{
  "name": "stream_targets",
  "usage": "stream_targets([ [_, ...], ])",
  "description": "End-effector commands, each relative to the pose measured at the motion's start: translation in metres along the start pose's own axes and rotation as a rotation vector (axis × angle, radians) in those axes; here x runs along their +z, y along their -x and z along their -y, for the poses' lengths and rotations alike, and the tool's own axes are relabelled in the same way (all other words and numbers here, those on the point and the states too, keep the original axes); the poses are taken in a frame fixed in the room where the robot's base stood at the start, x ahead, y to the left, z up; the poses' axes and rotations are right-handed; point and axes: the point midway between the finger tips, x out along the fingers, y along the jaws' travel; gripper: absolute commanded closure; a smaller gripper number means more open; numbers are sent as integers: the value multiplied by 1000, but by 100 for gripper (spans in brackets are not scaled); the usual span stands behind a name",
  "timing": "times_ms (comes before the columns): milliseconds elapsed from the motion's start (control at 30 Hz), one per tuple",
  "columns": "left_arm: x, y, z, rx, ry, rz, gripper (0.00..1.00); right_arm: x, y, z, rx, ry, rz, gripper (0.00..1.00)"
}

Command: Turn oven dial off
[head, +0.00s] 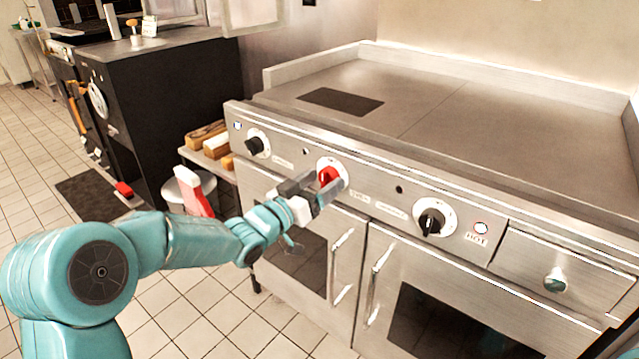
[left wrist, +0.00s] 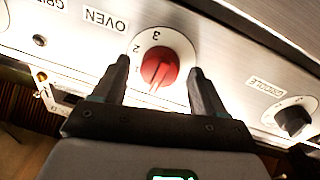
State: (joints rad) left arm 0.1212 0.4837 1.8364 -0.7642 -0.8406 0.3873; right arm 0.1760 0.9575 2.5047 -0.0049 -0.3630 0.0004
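The red oven dial (head: 330,176) sits on a white round plate on the steel front panel. In the left wrist view the red dial (left wrist: 160,68) appears with numbers around it and an upside-down "OVEN" label beside it. My left gripper (head: 318,189) is at the dial in the head view, partly covering it. In the left wrist view the left gripper (left wrist: 166,76) is open, with one finger on each side of the dial. Gaps show between the fingers and the red knob. My right gripper is not in view.
Black dials (head: 255,146) (head: 432,221) flank the red one, and a lamp marked HOT (head: 481,228) is at right. Oven door handles (head: 343,265) stick out below the panel. A flat griddle top (head: 450,120) lies above. A dark cabinet (head: 165,95) stands at left.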

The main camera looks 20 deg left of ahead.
Motion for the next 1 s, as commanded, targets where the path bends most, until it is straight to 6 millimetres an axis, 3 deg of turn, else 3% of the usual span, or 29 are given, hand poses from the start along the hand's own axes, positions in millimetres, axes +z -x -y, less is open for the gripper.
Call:
stream_targets([
  [233,-2,18,1,-3,-1,0,28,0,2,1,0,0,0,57],
  [700,-1,134,1,-5,0,0,28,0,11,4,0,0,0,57],
  [1000,0,163,0,-1,0,0,28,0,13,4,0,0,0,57],
])
